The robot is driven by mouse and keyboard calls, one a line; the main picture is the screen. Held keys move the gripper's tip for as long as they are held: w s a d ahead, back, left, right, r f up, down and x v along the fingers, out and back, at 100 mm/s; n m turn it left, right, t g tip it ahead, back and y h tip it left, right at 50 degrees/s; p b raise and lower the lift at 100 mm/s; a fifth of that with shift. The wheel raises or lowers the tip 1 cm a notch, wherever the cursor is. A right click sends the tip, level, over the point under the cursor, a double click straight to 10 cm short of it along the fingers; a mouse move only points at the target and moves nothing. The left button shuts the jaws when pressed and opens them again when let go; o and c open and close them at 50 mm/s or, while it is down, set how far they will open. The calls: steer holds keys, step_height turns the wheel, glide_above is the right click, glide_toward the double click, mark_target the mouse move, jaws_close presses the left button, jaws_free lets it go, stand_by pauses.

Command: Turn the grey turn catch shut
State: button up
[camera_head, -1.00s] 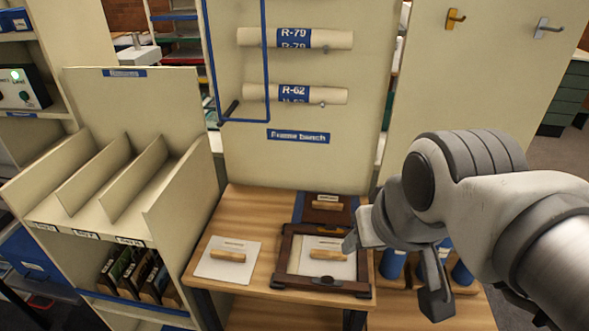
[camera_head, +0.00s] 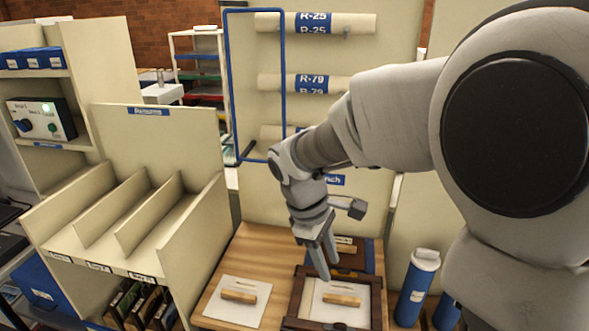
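A dark wooden frame (camera_head: 297,303) with a white panel (camera_head: 357,313) and a wooden handle (camera_head: 341,299) lies on the bench. A small grey piece on its near rail, at the bottom picture edge, looks like the grey turn catch (camera_head: 335,326); which way it is turned is too small to tell. My gripper (camera_head: 330,272) points down over the far part of the frame, apart from that near catch. Its two fingers look close together, seen partly edge-on, with nothing visible between them. It hides part of the far rail.
A white board with a handle (camera_head: 238,301) lies left of the frame on the wooden bench (camera_head: 262,250). A blue-bordered panel (camera_head: 368,256) lies behind. Blue bottles (camera_head: 416,288) stand to the right. A slotted cream rack (camera_head: 190,240) stands left, and a tall panel with rolls rises behind.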

mark_target(338, 323)
steer(key=w+a+f+n+g+h, duration=0.1)
steer(key=w+a+f+n, duration=0.25)
steer(key=f, duration=0.25)
steer(key=x, duration=0.6)
steer(key=b+x, duration=0.1)
steer(key=x, duration=0.4)
steer(key=d+b+x, duration=0.1)
steer(key=x, duration=0.5)
steer(key=shift+s+d+f, duration=0.1)
steer(key=shift+s+f, duration=0.05)
steer(key=shift+s, duration=0.15)
jaws_close()
